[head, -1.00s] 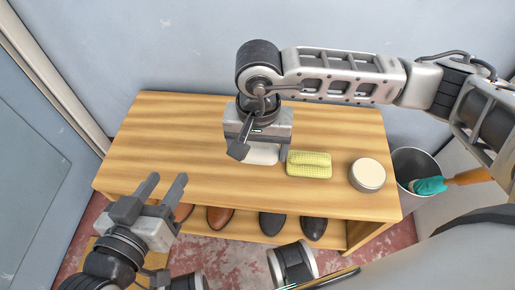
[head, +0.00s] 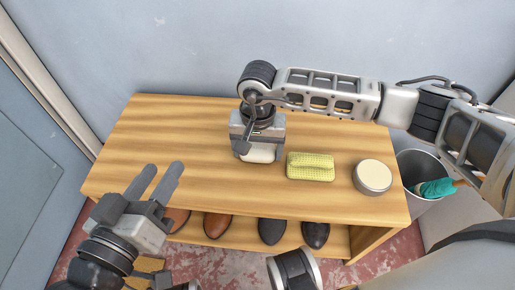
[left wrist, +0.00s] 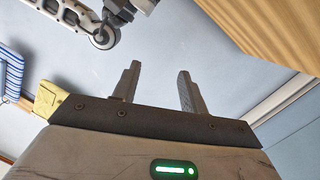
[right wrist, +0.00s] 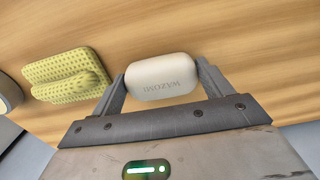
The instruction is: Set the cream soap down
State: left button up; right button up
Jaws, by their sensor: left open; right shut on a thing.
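The cream soap (right wrist: 162,77) is a rounded pale bar with raised lettering, between the fingers of my right gripper (right wrist: 163,85) in the right wrist view. In the head view the soap (head: 262,153) shows below my right gripper (head: 258,150), over the middle of the wooden bench top (head: 180,135). The gripper is shut on it. I cannot tell whether the soap touches the wood. My left gripper (head: 158,183) is open and empty in front of the bench's left part; its two spread fingers (left wrist: 157,88) show in the left wrist view.
A yellow-green textured sponge-like block (head: 310,167) lies just right of the soap. A round tin with a cream top (head: 373,176) stands near the bench's right end. Several shoes (head: 272,230) sit on the shelf below. A grey bin (head: 415,170) stands at right. The bench's left half is clear.

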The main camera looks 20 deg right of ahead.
jog(key=shift+f, duration=0.2)
jog(key=o, duration=1)
jog(key=shift+r, duration=0.15)
